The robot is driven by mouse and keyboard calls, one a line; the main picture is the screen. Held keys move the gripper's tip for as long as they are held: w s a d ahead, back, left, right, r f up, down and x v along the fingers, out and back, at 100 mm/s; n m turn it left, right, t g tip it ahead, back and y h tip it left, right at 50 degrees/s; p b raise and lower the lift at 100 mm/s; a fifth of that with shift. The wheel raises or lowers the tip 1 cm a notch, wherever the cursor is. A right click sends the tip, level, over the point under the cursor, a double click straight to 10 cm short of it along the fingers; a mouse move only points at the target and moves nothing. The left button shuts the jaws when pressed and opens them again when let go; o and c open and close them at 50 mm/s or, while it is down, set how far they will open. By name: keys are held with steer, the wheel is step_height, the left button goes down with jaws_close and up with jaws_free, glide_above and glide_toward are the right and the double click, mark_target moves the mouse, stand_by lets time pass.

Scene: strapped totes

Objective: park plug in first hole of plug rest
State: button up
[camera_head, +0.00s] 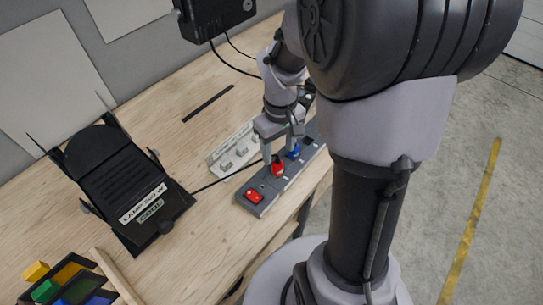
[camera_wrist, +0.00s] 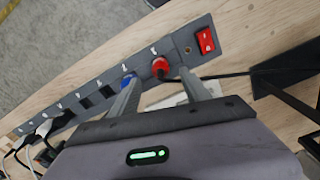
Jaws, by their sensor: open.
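A red plug (camera_head: 277,169) sits in the grey power strip, close to the strip's red switch; it also shows in the wrist view (camera_wrist: 160,68). A blue plug (camera_head: 293,152) sits in the strip beside it. My gripper (camera_head: 279,154) is open over the strip. In the wrist view its fingertips (camera_wrist: 159,82) are on either side of the red plug, the left one close to the blue plug. Contact with the plug cannot be told. A pale rack with several raised holders (camera_head: 226,165), seemingly the plug rest, lies behind the strip, partly hidden by my gripper.
The power strip (camera_head: 262,207) runs along the table's front edge, with white and dark plugs at its far end (camera_wrist: 45,128). A bin of coloured blocks (camera_head: 75,272) is at front left.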

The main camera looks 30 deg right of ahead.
mark_target(278, 162)
step_height(278, 162, down, 8)
steer(key=shift+r+b, duration=0.15)
steer(key=shift+b, duration=0.95)
jaws_close()
steer(key=c, duration=0.8)
jaws_free()
jaws_close()
steer(key=shift+r+p, duration=2.2)
steer(key=shift+r, duration=0.45)
steer(key=shift+f, duration=0.15)
